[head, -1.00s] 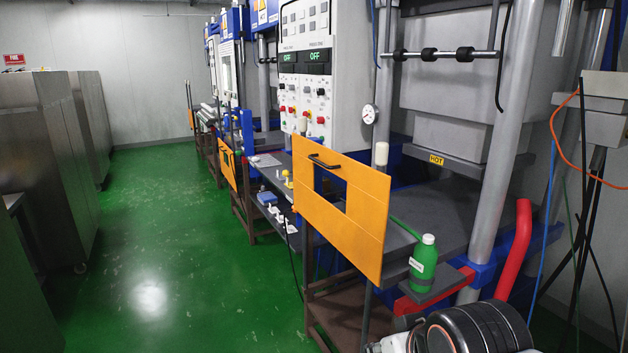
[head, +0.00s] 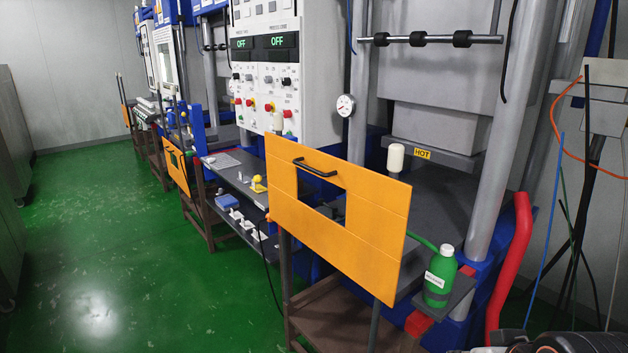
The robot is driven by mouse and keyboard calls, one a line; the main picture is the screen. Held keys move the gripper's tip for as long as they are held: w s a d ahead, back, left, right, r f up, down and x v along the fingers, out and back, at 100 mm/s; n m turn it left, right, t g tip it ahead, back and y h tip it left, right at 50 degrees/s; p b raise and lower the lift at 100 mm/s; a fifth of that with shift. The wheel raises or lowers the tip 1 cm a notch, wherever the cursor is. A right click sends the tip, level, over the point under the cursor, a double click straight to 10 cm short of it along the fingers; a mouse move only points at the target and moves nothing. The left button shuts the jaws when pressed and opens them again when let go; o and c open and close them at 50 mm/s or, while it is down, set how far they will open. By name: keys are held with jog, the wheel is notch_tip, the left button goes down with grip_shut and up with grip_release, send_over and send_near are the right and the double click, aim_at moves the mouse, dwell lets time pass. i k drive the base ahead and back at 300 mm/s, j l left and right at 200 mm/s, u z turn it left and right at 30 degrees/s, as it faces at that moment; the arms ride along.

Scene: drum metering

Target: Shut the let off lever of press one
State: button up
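The nearest press (head: 445,108) stands at the right, with a grey platen and a yellow HOT label (head: 423,154). A lever with a cream knob (head: 395,157) stands upright just left of that label. A second cream knob (head: 278,122) shows in front of the control panel. I cannot tell which of them is the let off lever, or which press is numbered one. My gripper is out of view; only a dark part of my arm shows at the bottom right corner.
An orange guard panel (head: 375,243) with a window and black handle stands before the press. A green bottle (head: 439,276) sits on a small shelf beside it. The control panel (head: 262,85) reads OFF twice. A red pipe (head: 512,260) is at the right. Green floor (head: 130,240) is clear at left.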

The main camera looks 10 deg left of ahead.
aim_at(257, 179)
jog(key=j+z, duration=0.5)
jog(key=j, duration=3.1)
